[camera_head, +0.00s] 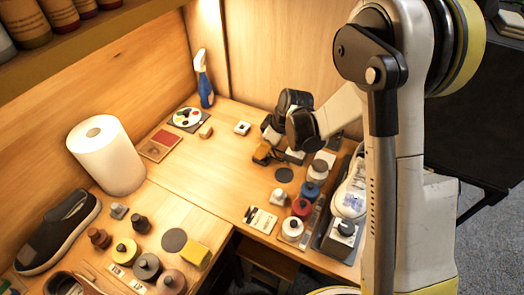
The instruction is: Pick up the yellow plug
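A small yellow and black object (261,153) lies on the wooden bench below my gripper; I cannot tell whether it is the yellow plug. A yellow block (195,254) lies at the bench's front edge, and a round yellow jar or cap (123,251) stands to its left. My gripper (272,136) is dark and points down and left over the back right part of the bench. The wrist hides much of it, so its finger opening and any contact with the yellow and black object are unclear.
A white paper roll (106,155) and a dark sneaker (58,232) stand at left. A blue spray bottle (204,79) stands in the back corner. Several small bottles (299,207) and a grey tray (331,243) crowd the right. The bench middle (195,175) is clear.

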